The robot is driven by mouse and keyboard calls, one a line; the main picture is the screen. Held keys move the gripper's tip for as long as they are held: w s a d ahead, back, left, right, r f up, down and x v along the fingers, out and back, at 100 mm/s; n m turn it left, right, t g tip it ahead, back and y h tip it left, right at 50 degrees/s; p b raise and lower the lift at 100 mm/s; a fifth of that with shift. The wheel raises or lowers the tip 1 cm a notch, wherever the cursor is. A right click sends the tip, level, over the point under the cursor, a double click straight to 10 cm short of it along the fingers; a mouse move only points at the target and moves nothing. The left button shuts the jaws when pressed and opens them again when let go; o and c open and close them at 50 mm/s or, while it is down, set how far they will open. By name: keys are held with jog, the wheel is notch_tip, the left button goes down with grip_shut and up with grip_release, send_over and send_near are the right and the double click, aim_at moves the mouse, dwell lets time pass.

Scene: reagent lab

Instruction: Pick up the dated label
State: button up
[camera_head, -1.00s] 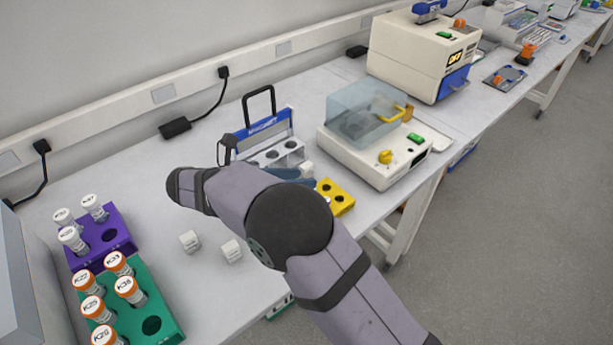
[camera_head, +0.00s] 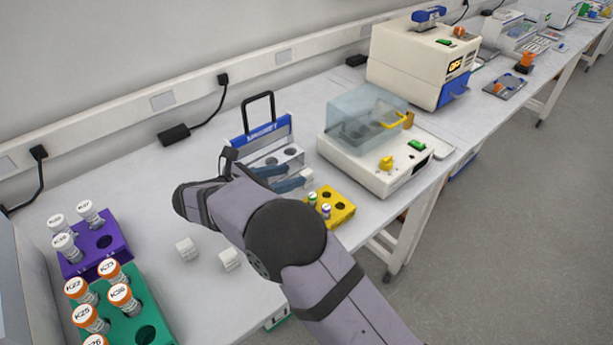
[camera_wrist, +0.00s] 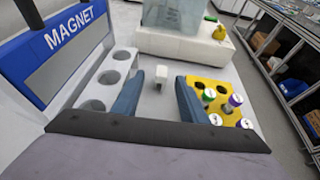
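I cannot make out a date on any label. A small white block (camera_wrist: 161,73) stands on the bench beyond and between my fingertips in the wrist view; it may bear the label, but no writing shows. In the head view it appears as a white block (camera_head: 308,176) beside the yellow rack. Two more white blocks, one left (camera_head: 186,248) and one right (camera_head: 230,260), stand on the near bench. My gripper (camera_wrist: 160,82) is open, its two blue fingers apart with nothing between them. It also shows in the head view (camera_head: 280,178), beside the magnet rack.
The magnet rack (camera_wrist: 72,45) stands close left of my fingers, and the yellow rack (camera_wrist: 212,88) with several tubes close right. A lidded machine (camera_head: 372,150) stands beyond. Purple (camera_head: 120,238) and green (camera_head: 157,318) tube racks are at near left.

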aim_at(306, 172)
jog(key=p+x, duration=0.1)
jog(key=x, duration=0.3)
jog(key=shift+s+d+r, duration=0.1)
jog(key=shift+d, duration=0.1)
jog(key=shift+w+d+f+p, duration=0.2)
jog(key=shift+w+f+p, duration=0.05)
jog(key=shift+w+p, duration=0.05)
grip_shut()
